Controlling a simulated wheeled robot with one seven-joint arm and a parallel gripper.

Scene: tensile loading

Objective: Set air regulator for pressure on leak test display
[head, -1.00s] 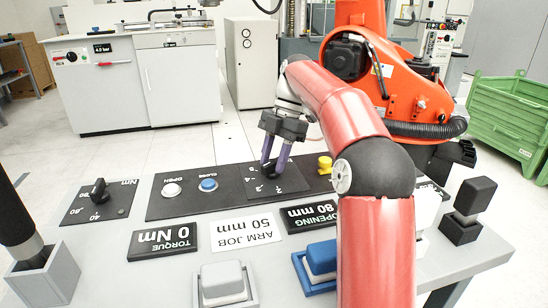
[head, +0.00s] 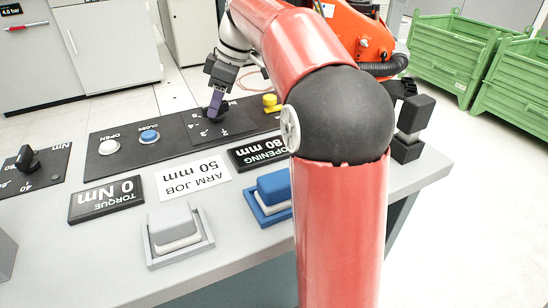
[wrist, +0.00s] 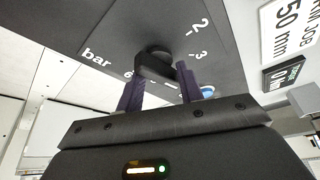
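The air regulator is a black knob (wrist: 155,62) on a dark panel marked "bar" with a 2, 3 and 6 scale in the wrist view. My gripper (head: 214,112) points down at it, and its two purple fingers (wrist: 158,80) stand apart with the knob's bar handle between their tips. They appear to touch its ends. In the head view the knob is mostly hidden by the fingers. The leak test display (head: 10,10), at the top left edge on a grey cabinet, appears to read 4.0 bar.
White (head: 109,147) and blue (head: 149,137) buttons sit left of the knob, and a yellow knob (head: 271,103) right of it. Torque (head: 106,199) and opening (head: 262,152) displays and an "ARM JOB 50 mm" card (head: 193,178) lie in front. An orange robot stands behind.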

